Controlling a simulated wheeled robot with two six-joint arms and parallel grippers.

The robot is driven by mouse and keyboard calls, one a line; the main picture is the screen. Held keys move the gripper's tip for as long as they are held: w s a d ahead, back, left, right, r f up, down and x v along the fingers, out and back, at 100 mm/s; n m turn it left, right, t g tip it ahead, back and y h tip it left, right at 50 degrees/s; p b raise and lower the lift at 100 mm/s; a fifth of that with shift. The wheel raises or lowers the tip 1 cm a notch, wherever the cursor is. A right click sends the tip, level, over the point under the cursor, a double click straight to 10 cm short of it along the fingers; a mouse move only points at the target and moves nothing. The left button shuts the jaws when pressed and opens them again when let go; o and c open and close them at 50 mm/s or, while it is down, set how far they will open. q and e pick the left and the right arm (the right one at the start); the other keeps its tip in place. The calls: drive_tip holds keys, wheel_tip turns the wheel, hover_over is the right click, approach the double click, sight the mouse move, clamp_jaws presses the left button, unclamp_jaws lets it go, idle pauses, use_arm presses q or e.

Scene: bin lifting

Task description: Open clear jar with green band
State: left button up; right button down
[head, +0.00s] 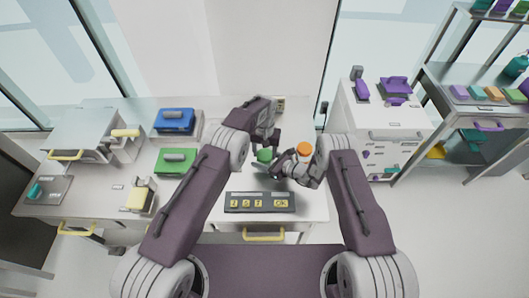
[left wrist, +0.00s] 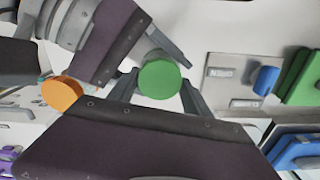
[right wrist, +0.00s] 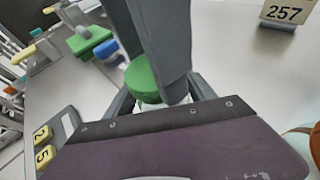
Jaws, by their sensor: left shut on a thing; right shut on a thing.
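The jar's green lid (head: 264,155) shows at the middle of the table, between my two grippers. In the left wrist view the round green lid (left wrist: 160,79) sits between my left gripper's fingers. My left gripper (head: 267,147) comes down from above and is shut on the lid. My right gripper (head: 273,161) reaches in from the right and is shut on the jar body. In the right wrist view the green lid (right wrist: 140,77) tops a pale, clear body (right wrist: 149,100), mostly hidden by fingers. I cannot tell whether the lid is loosened.
An orange-lidded jar (head: 304,148) stands close beside my right gripper. A keypad panel (head: 260,202) lies in front, and a card reading 257 (right wrist: 285,12) stands behind. Blue (head: 175,120) and green (head: 175,160) boxes are at left. A white cabinet (head: 390,125) is at right.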

use_arm(q)
drive_tip(key=o, duration=1.6)
drive_tip(key=shift+c, duration=0.2)
drive_tip(key=shift+r, duration=0.1)
wheel_tip(320, 180, up, 4)
drive_tip(key=shift+r, duration=0.2)
drive_tip(key=shift+r+m, duration=0.4)
drive_tip(key=shift+m, duration=0.3)
drive_tip(key=shift+c, duration=0.5)
wheel_tip(320, 180, up, 3)
drive_tip(key=m, duration=0.5)
drive_tip(key=shift+f, duration=0.15)
wheel_tip(320, 180, down, 8)
drive_tip(key=shift+f, duration=0.1)
